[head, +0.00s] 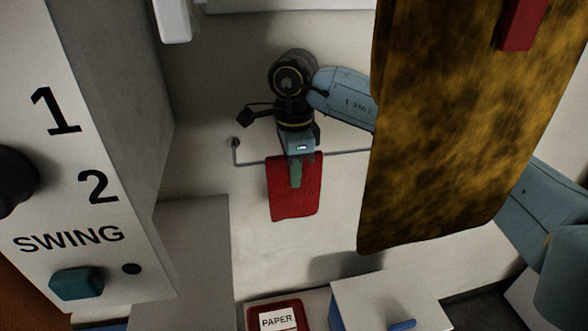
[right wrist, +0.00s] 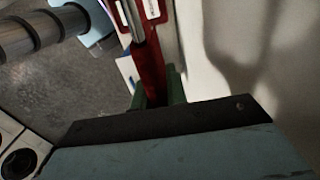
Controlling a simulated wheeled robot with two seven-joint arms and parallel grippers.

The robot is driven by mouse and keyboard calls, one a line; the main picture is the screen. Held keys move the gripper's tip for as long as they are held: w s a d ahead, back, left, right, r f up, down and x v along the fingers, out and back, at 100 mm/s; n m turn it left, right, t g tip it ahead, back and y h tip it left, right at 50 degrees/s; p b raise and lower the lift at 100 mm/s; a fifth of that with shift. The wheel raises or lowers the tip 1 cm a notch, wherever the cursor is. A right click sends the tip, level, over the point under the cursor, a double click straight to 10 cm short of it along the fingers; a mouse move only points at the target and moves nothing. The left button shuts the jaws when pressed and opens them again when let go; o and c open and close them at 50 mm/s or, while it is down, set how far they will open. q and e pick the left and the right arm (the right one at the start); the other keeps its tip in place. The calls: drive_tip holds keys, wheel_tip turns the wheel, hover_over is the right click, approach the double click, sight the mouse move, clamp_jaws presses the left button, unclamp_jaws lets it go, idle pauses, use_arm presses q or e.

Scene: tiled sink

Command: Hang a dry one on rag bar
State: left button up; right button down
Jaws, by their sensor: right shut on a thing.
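A red rag (head: 309,195) hangs at the thin rag bar (head: 345,152) on the pale wall in the head view. My right gripper (head: 296,172) is at the rag's upper part, with a green finger against its front. In the right wrist view the red rag (right wrist: 149,62) runs between the two green fingers (right wrist: 158,92), and a silver rod (right wrist: 131,20) lies close along it. The gripper is shut on the rag. Whether the rag is folded over the bar is hard to tell. My left gripper is not in view.
A large brown-yellow cloth (head: 450,130) hangs close in the foreground, hiding part of my right arm and the bar's right end. A red piece (head: 522,25) is at its top. A panel marked SWING (head: 70,235) stands left. A red PAPER box (head: 250,318) and white box (head: 385,295) are below.

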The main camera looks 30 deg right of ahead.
drive_tip(key=c, duration=1.3)
unclamp_jaws()
